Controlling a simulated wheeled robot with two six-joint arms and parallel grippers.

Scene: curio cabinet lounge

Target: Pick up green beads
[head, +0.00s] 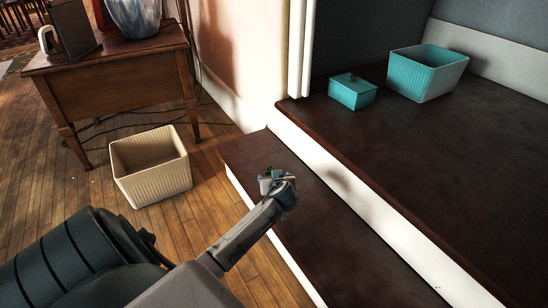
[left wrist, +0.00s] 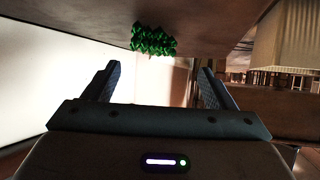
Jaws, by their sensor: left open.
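The green beads (head: 268,170) show as a small green patch at my left gripper, over the lower dark step, in the head view. In the left wrist view the green beads (left wrist: 153,41) are a dark green faceted cluster against the brown step surface. They lie just beyond the fingertips, roughly centred between them. My left gripper (head: 270,183) is open, with its two fingers (left wrist: 157,72) apart and nothing between them. In the head view the gripper partly hides the beads. My right gripper is not in view.
A cream basket (head: 150,170) stands on the wooden floor left of the lower step (head: 240,152). A lidded teal box (head: 352,92) and an open teal basket (head: 428,75) stand on the upper step (head: 450,170). A wooden side table (head: 120,75) holds a vase (head: 134,16).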

